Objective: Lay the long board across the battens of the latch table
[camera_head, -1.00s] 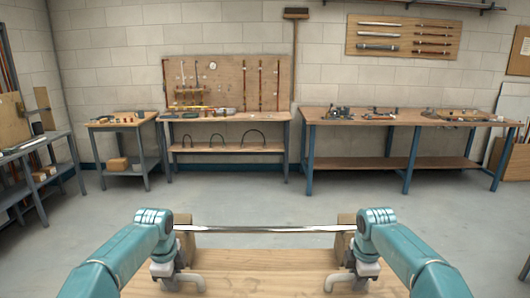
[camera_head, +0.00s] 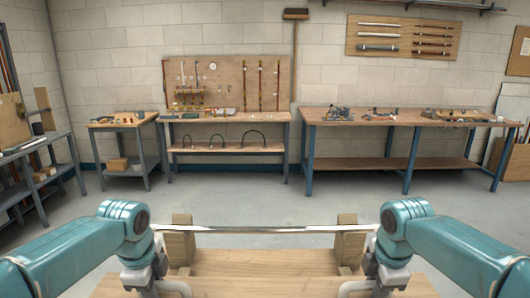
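A wooden table top (camera_head: 262,262) fills the bottom middle of the view. Two upright wooden blocks, left (camera_head: 180,248) and right (camera_head: 349,246), stand on it and look like battens. A long, thin, shiny pale strip (camera_head: 265,230) runs level across the front of both blocks. I cannot tell whether it is the long board, nor whether it touches them. My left gripper (camera_head: 160,287) is low beside the left block, and my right gripper (camera_head: 375,285) is low beside the right one. Both point down, their tips partly hidden or cut off, so their opening and any hold are unclear.
Clear grey floor (camera_head: 300,200) lies beyond the table. Along the back wall stand a small side table (camera_head: 122,124), a bench with a pegboard (camera_head: 225,116) and a long workbench (camera_head: 410,118) with tools. A shelf rack (camera_head: 35,150) stands at the left.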

